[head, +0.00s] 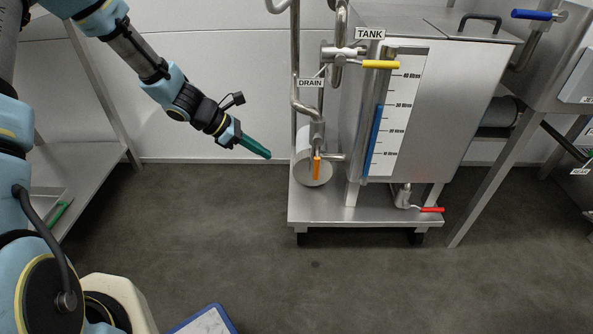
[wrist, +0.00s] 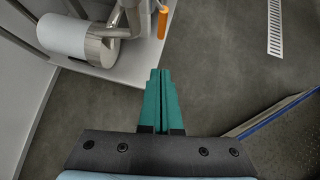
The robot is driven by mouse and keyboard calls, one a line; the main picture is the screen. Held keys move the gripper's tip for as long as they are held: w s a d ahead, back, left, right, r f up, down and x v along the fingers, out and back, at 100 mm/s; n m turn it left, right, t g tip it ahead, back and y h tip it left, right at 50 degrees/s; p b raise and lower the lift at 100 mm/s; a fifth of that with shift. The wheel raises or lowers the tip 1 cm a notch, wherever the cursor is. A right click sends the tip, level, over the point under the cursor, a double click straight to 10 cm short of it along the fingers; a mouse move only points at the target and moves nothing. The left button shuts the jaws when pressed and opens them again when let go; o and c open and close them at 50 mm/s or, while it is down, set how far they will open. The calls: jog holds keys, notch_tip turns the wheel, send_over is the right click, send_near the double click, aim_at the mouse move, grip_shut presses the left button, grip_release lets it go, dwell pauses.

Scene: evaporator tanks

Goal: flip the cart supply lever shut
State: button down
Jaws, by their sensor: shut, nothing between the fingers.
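The cart (head: 300,216) carries a steel tank with several coloured levers; no readable label says which is the supply lever. A yellow lever (head: 381,64) lies horizontal under the TANK sign. An orange lever (head: 317,168) hangs straight down below the DRAIN sign; it also shows in the wrist view (wrist: 162,23). A red lever (head: 432,210) lies horizontal at the tank's bottom outlet. My gripper (head: 267,155), with green fingers, is shut and empty, left of the orange lever and apart from it. Its fingers also show in the wrist view (wrist: 160,74).
A blue lever (head: 531,15) sits on piping at upper right. A steel shelf (head: 90,165) is at left. A blue-edged board (head: 207,322) lies at the front. The floor between is clear.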

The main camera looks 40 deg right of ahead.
aim_at(317, 160)
dwell(0.3)
jog(key=d+r+b+x, duration=0.1)
jog(key=x, duration=0.5)
jog(key=s+r+b+x, duration=0.1)
jog(key=x, duration=0.5)
jog(key=shift+d+f, duration=0.25)
jog(key=shift+d, duration=0.4)
jog(key=shift+s+f, duration=0.1)
jog(key=shift+f, duration=0.05)
